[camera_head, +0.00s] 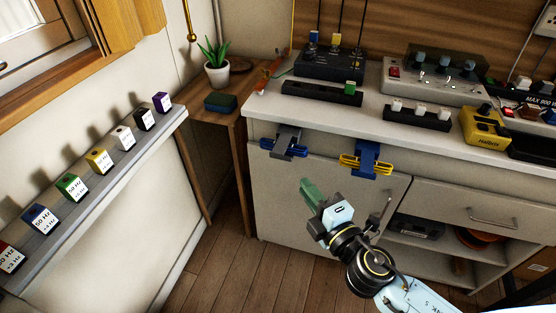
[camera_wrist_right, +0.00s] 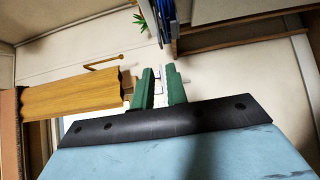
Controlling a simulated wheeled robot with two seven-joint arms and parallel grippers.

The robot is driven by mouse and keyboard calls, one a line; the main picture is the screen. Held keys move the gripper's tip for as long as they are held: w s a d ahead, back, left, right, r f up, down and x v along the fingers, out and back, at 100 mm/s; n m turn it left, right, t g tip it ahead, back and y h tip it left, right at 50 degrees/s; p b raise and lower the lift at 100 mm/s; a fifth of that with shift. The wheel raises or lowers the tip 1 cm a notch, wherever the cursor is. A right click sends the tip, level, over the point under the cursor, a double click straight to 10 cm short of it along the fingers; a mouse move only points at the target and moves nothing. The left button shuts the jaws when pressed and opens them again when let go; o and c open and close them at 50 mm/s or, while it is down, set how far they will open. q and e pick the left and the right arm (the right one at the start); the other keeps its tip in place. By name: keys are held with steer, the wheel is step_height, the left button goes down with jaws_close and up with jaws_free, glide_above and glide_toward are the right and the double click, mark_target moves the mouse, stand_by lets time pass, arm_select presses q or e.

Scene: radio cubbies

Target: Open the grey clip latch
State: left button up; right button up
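The grey clip latch (camera_head: 288,136), with blue handles, hangs at the front edge of the counter, left of a blue clip latch (camera_head: 367,156) with yellow handles. My right gripper (camera_head: 309,190) has green fingers and is below and slightly right of the grey clip, apart from it, in front of the cabinet door. In the right wrist view, the fingers (camera_wrist_right: 161,86) stand apart with nothing held between them. A blue and grey part at the top of that view may belong to a clip; I cannot tell which. My left gripper is not in view.
The grey counter (camera_head: 262,111) carries black and grey radio boxes and a yellow pedal (camera_head: 485,127). A potted plant (camera_head: 216,66) stands on a wooden side table. Labelled cubes line the left ledge (camera_head: 110,170). The wooden floor (camera_head: 215,262) is clear.

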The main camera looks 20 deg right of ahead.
mark_target(280, 154)
steer(key=w, duration=0.3)
steer(key=w+a, duration=0.1)
steer(key=w, duration=0.3)
steer(key=w+a, duration=0.1)
steer(key=w, duration=0.3)
steer(key=shift+w, duration=0.25)
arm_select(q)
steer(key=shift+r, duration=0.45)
arm_select(e)
steer(key=shift+w+a, duration=0.15)
steer(key=shift+w, duration=0.25)
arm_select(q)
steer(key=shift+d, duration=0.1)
arm_select(e)
jaws_close()
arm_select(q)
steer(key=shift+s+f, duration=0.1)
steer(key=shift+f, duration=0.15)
